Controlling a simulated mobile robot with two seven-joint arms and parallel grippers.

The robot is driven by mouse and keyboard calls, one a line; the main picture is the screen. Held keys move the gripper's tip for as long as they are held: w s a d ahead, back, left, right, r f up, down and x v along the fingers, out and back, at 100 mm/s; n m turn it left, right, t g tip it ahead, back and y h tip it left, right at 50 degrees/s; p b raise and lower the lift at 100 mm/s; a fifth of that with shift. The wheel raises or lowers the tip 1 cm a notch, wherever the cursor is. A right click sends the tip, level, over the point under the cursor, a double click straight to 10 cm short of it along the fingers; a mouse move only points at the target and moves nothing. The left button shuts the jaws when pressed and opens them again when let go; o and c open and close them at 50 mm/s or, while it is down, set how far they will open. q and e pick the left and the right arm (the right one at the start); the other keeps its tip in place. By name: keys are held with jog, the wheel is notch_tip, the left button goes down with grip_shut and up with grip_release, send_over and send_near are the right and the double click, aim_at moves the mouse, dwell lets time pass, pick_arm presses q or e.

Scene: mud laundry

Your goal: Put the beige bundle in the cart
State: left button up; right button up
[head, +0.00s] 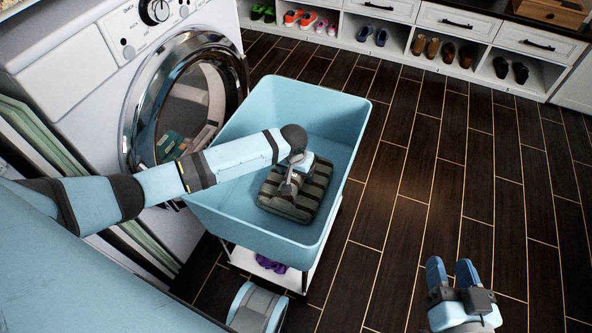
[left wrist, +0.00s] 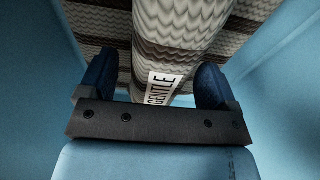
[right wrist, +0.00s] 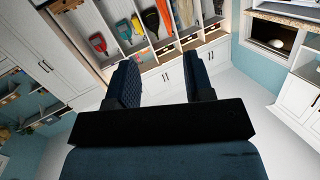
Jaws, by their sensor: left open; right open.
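The beige bundle (head: 319,192), with dark stripes, lies on the floor of the light blue cart (head: 345,107). In the left wrist view the bundle (left wrist: 120,50) shows a beige wavy knit and a white label reading GENTLE. My left gripper (head: 296,170) is down inside the cart, right over the bundle. Its open fingers stand on either side of a rolled part of the bundle; I cannot tell whether they touch it. My arm hides part of the cart and bundle. My right gripper (head: 451,270) is open and empty, over the floor right of the cart.
Purple cloth (head: 271,264) lies on the cart's lower shelf. Shoe cubbies (head: 345,25) line the back. The dark plank floor to the right is clear.

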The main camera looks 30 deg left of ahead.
pick_arm(q)
notch_tip(320, 180, up, 2)
jog(key=shift+s+r+p, duration=0.1)
jog(key=shift+r+p, duration=0.05)
jog(key=shift+p, duration=0.35)
notch_tip(320, 180, up, 10)
jog(key=s+p, duration=0.1)
jog(key=p, duration=0.2)
jog(key=shift+s, duration=0.25)
pick_arm(e)
jog(key=s+d+f+g+h, duration=0.2)
jog(key=d+f+g, duration=0.1)
jog(key=f, duration=0.2)
